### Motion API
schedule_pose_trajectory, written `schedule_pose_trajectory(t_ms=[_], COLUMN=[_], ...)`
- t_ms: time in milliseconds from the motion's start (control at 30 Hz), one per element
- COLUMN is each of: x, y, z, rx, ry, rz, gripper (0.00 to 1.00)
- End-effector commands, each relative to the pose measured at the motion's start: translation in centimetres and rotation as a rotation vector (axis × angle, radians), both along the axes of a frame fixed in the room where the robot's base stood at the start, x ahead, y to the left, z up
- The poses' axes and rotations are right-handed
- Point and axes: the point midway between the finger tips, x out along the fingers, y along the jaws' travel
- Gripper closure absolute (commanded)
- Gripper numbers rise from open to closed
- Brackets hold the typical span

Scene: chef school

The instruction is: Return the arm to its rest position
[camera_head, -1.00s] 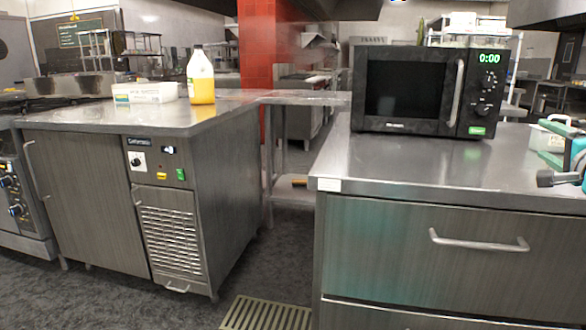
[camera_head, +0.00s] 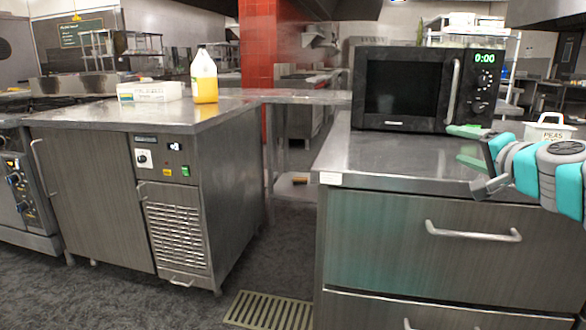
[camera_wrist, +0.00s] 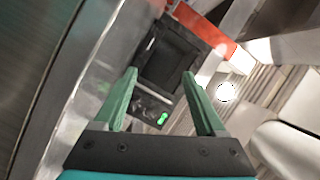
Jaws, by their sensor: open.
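My gripper (camera_head: 466,158) reaches in from the right edge in the head view, above the right-hand steel counter (camera_head: 400,160) and in front of the microwave. The wrist view shows its two green fingers (camera_wrist: 164,100) spread apart with nothing between them. Beyond them, the black microwave (camera_wrist: 172,58) appears tilted in that view. My teal and grey arm extends to the right edge and partly covers a white container (camera_head: 549,131).
The microwave (camera_head: 412,90) stands on the right counter, above a drawer (camera_head: 400,235). A left counter unit (camera_head: 95,195) bears a yellow-filled bottle (camera_head: 204,78) and a white bin (camera_head: 140,92). Floor with a drain grate (camera_head: 268,312) lies between the counters.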

Motion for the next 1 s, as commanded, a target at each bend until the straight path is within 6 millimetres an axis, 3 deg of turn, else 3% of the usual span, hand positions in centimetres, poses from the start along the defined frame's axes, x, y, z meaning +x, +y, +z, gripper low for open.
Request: schedule_pose_trajectory(t_ms=[100,167,300,367,500,667,800,1000], x=[-0.7,-1.6,-5.1,-7.0,-13.0,-21.3,-28.9,-36.4], y=[7.0,10.7,18.2,20.6,24.7,25.6,23.7,20.3], z=[-2.5,-4.2,-9.4,-12.0,-18.7,-25.9,-30.7,-33.7], rx=[-0.094,-0.152,-0.288,-0.348,-0.488,-0.639,-0.745,-0.823], ry=[0.083,0.135,0.282,0.353,0.549,0.811,1.053,1.307], rz=[0.142,0.22,0.402,0.471,0.627,0.761,0.83,0.862], gripper=[0.27,0.27,0.27,0.27,0.27,0.27,0.27,0.27])
